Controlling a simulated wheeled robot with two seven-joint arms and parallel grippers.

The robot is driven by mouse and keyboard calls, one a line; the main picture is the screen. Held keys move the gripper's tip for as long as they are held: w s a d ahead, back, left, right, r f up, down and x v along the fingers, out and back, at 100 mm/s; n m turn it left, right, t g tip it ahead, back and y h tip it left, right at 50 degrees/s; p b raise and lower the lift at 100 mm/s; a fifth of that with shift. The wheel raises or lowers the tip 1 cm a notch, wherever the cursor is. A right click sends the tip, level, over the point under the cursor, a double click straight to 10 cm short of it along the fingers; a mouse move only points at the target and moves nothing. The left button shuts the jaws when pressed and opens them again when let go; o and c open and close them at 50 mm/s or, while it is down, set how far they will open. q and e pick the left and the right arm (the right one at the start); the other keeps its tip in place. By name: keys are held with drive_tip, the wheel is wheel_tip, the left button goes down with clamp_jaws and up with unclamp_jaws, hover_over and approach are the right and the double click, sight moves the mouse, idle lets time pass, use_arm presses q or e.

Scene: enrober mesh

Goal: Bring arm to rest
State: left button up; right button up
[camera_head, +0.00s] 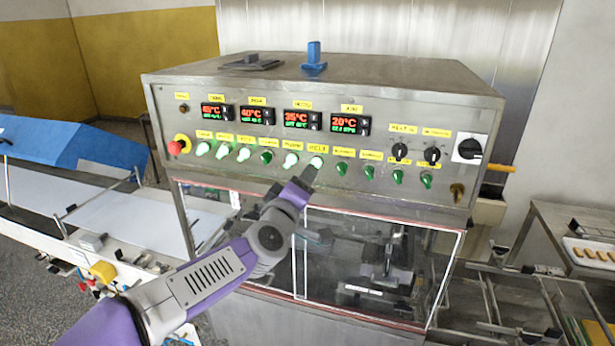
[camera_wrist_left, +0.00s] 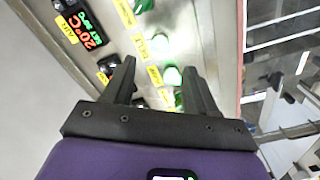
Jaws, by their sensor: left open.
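My left arm, purple and grey, reaches from the lower left up to the control panel (camera_head: 330,130) of a steel machine. Lit knobs, including a white-lit knob (camera_wrist_left: 160,45), show between and beyond the fingers. Whether a finger touches a knob cannot be told. My right gripper is not in view.
Red-and-green temperature displays (camera_head: 352,124) line the panel. A red emergency button (camera_head: 176,147) is at its left and a black rotary switch (camera_head: 469,149) at its right. Clear doors (camera_head: 350,265) lie below. A conveyor (camera_head: 110,215) stands left; a tray of pieces (camera_head: 590,252) is at right.

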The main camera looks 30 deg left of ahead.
use_arm(q)
drive_tip(key=shift+s+d, duration=0.15)
drive_tip(key=shift+s, duration=0.35)
drive_tip(key=w+d+f+m+g+h+b, duration=0.1)
drive_tip(key=d+f+m+g+h+b, duration=0.2)
drive_tip(key=f, duration=1.2)
drive_tip(key=w+d+f+m+g+b, duration=0.15)
drive_tip(key=d+f, duration=0.25)
drive_tip(key=f, duration=1.1)
drive_tip(key=d+f+m+g+h+b, duration=0.2)
drive_tip(key=d+f+m+g+b, duration=0.15)
drive_tip(key=f, duration=1.15)
drive_tip(key=s+d+f+m+g+h+b, duration=0.1)
drive_tip(key=s+d+f+g+b, duration=0.2)
drive_tip(key=f, duration=0.5)
drive_tip(key=s+d+f+g, duration=0.1)
drive_tip(key=s+d+f, duration=0.3)
drive_tip(key=f, duration=0.5)
drive_tip(key=s+d+f+m+g+h+b, duration=0.1)
drive_tip(key=s+d+f+g+b, duration=0.1)
drive_tip(key=s+f, duration=0.5)
drive_tip(key=s+d+f+m+g+h+b, duration=0.1)
drive_tip(key=s+d+f+m+g, duration=0.1)
drive_tip(key=s+f, duration=0.5)
drive_tip(key=s+d+g, duration=0.1)
drive_tip(key=s, duration=0.3)
drive_tip(key=shift+d+b, duration=0.25)
drive_tip(key=shift+b, duration=0.15)
